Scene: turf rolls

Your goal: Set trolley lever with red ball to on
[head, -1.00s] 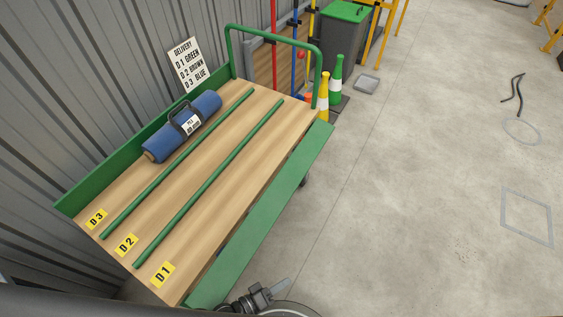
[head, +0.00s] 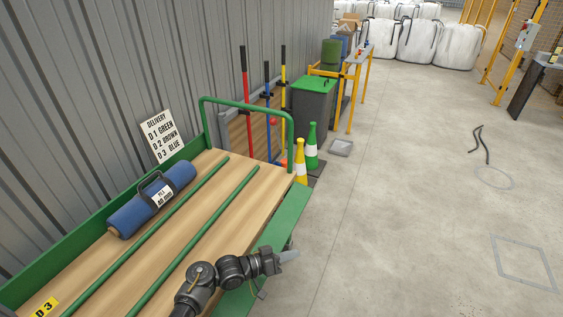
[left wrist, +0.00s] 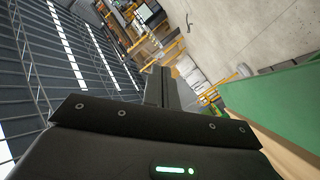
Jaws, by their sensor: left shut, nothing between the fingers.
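The trolley (head: 225,190) has a wooden deck, green rails and a green tube handle (head: 247,103) at its far end. A small red-orange spot (head: 284,163) shows by the far corner of the deck, too small to identify. My left gripper (head: 288,256) is shut and empty, pointing right over the green side board (head: 285,222) at the trolley's near right side. Its shut fingers also show in the left wrist view (left wrist: 160,86). My right gripper is not in view.
A blue turf roll (head: 128,212) lies on the deck beside a delivery sign (head: 163,137). Yellow (head: 301,160) and green (head: 312,146) cones and a grey bin with a green lid (head: 313,103) stand beyond the handle. The floor to the right is mostly clear.

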